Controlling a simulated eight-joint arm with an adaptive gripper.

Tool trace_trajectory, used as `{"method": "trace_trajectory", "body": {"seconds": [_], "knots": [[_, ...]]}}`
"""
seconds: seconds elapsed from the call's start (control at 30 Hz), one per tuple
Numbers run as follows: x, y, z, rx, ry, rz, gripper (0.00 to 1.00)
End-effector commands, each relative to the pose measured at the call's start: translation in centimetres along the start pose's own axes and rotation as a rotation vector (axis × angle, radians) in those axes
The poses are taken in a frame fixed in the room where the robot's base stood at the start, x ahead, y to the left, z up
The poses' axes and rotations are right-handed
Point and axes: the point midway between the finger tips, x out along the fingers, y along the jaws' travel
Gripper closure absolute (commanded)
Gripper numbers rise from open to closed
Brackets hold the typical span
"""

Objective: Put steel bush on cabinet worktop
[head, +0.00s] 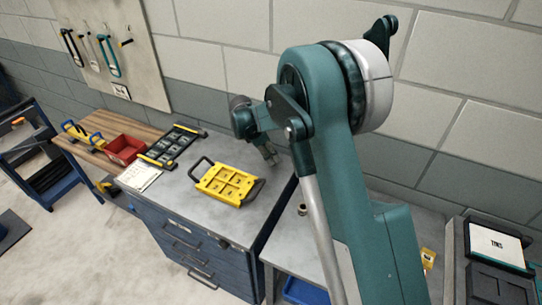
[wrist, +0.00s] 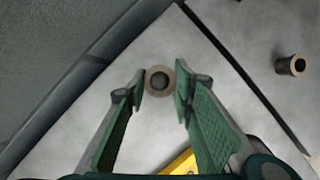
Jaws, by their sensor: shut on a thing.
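My gripper (wrist: 161,88) has its green-padded fingers closed about a steel bush (wrist: 159,70), a short round ring with a dark bore, seen end-on between the fingertips. In the head view my gripper (head: 270,157) is over the back right part of the grey cabinet worktop (head: 190,205), near the wall. The bush is not clear in that view. The worktop (wrist: 205,60) also lies beneath it in the wrist view. I cannot tell whether the bush touches the worktop or hangs just above it.
A yellow tray (head: 228,184) with dark handles lies on the worktop, with a dark rack (head: 172,146), red bin (head: 124,149) and paper (head: 138,177) leftward. Past a gap, a second bush (head: 303,209) stands on the right-hand bench (head: 290,240); it shows in the wrist view (wrist: 290,66).

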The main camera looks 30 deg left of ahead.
Motion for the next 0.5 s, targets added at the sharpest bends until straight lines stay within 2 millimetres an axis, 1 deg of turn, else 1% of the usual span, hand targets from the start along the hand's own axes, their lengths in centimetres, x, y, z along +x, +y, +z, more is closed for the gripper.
{"method": "trace_trajectory", "body": {"seconds": [0.23,0.27,0.33,0.37,0.5], "knots": [[0.35,0.01,-0.14,0.0,0.0,0.0,0.9],[0.32,0.01,-0.14,0.0,0.0,0.0,0.72],[0.27,0.01,-0.11,0.0,0.0,0.0,0.63],[0.27,0.01,-0.11,0.0,0.0,0.0,0.6],[0.26,0.01,-0.1,0.0,0.0,0.0,0.6]]}}
